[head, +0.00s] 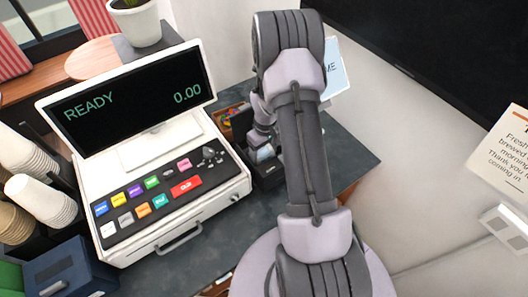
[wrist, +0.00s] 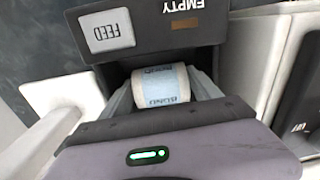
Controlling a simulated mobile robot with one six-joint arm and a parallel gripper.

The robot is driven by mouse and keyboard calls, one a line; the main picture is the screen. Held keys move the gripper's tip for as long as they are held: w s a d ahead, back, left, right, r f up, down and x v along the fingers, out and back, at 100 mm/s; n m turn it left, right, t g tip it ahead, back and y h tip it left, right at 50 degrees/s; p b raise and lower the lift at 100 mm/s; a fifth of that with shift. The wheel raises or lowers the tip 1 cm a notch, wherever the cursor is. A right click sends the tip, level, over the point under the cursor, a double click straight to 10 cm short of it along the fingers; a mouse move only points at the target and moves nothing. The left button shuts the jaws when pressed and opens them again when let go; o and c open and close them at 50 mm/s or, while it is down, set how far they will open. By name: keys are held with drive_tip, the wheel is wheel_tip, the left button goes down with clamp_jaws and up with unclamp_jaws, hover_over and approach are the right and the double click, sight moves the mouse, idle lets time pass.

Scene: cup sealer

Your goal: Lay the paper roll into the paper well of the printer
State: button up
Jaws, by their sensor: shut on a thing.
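The paper roll (wrist: 163,84), white with blue print, sits between the two grey fingers of my gripper (wrist: 160,92), which is shut on it. The printer (wrist: 155,30) is dark, with a grey FEED button (wrist: 107,32) and the word EMPTY upside down in the wrist view. The roll lies close against the printer's edge in that view; my gripper's body hides the near side. I cannot tell whether the roll touches the well. In the head view, my gripper (head: 262,147) points down over the black printer (head: 268,174), partly hidden by my arm.
The white cash register (head: 165,160) with its READY screen stands close left of the printer. A wooden box of colourful items (head: 228,117) is behind. A card sign (head: 334,70) stands behind my arm. Stacked cups (head: 40,198) stand far left.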

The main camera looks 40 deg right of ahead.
idle(0.3)
drive_tip(key=o, duration=1.6)
drive_tip(key=shift+o, duration=0.2)
drive_tip(key=shift+w+r+p, duration=0.1)
drive_tip(key=shift+r+p, duration=0.3)
drive_tip(key=shift+r, duration=0.2)
drive_tip(key=shift+r+p, duration=1.65)
drive_tip(key=shift+r, duration=1.35)
